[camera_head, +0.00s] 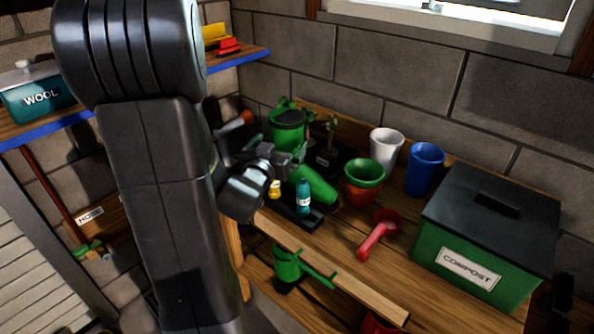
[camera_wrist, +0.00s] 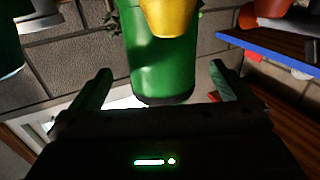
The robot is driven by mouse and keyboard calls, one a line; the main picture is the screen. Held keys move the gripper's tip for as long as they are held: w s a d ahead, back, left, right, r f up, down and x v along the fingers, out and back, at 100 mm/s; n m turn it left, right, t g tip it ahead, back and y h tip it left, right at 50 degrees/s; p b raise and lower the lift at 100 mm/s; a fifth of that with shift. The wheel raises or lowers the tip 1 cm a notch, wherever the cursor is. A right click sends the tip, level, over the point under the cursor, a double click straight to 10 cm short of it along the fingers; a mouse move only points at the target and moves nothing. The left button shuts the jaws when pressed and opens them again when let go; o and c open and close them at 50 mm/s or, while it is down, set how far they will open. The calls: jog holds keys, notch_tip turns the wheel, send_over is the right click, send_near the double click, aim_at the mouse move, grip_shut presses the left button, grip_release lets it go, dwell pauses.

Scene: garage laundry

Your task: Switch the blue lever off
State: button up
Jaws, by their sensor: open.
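I cannot make out a blue lever in either view. My gripper (camera_head: 286,162) is over the left end of the wooden workbench, near a green watering can (camera_head: 287,128) and a green cylinder lying tilted (camera_head: 316,186). In the wrist view my gripper (camera_wrist: 160,80) has its two fingers wide apart and nothing is seen held. A green container (camera_wrist: 160,65) with a yellow object (camera_wrist: 168,15) in front of it shows beyond and between the fingers. My arm hides part of the wall and bench.
A yellow-topped bottle (camera_head: 274,189) and a teal bottle (camera_head: 303,198) stand close below my gripper. A blue-edged shelf (camera_head: 240,58) is behind.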

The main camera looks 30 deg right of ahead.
jog(key=shift+f+p+x, duration=0.2)
jog(key=shift+p+x, duration=0.05)
jog(key=shift+x, duration=1.5)
jog(key=shift+f+p+x, duration=0.2)
jog(key=shift+f+x, duration=0.05)
jog(key=shift+x, duration=1.45)
jog(key=c, duration=2.1)
jog(key=shift+r, duration=0.1)
